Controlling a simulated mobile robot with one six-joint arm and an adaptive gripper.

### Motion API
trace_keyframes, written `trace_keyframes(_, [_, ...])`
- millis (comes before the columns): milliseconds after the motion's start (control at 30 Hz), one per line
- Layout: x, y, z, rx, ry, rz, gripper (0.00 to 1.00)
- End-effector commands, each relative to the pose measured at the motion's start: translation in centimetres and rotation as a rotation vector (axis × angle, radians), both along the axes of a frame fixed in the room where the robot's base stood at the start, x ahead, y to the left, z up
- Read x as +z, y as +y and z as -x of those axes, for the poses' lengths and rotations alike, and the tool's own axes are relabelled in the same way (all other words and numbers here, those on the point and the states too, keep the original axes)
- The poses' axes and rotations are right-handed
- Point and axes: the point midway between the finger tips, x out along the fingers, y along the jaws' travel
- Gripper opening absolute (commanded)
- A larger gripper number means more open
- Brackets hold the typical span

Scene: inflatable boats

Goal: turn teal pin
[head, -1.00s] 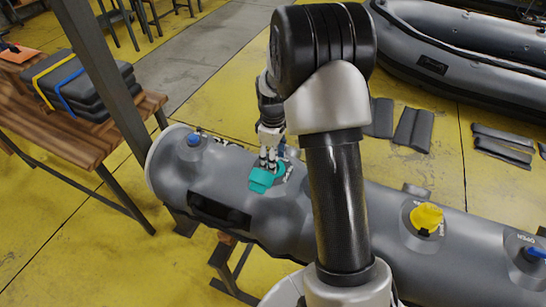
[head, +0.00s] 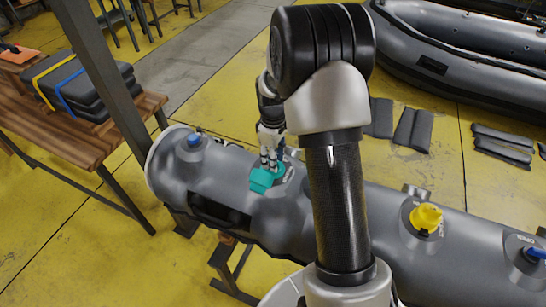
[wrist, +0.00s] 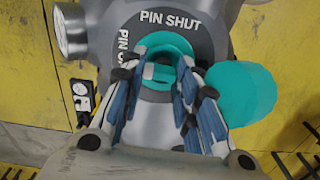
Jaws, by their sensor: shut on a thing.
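The teal pin (wrist: 160,72) sits in the middle of a round valve with a teal ring, in the wrist view. My gripper (wrist: 158,75) is shut on the pin, with one finger on each side of it. A grey collar (wrist: 198,30) around the valve reads "PIN SHUT" at the top and "PIN O..." at the left, where my finger hides the rest. A teal cap (wrist: 242,92) hangs beside the valve; it also shows in the head view (head: 262,181). There my gripper (head: 270,165) reaches down to the valve, and the pin is hidden.
The valve is on a grey inflatable tube (head: 215,180) resting on a stand. A blue valve (head: 194,140) is at its left end, a yellow one (head: 426,218) and another blue one (head: 537,253) at the right. A post (head: 110,80) and wooden bench (head: 85,145) stand at left.

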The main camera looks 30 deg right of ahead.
Motion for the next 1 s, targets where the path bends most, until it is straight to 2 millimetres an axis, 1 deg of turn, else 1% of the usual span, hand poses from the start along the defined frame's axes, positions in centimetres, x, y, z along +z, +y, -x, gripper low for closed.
trace_keyframes(267, [0.08,-0.04,0.07,-0.201,0.000,0.000,0.05])
trace_keyframes(1000, [0.07,-0.05,0.35,-0.904,0.000,0.000,0.05])
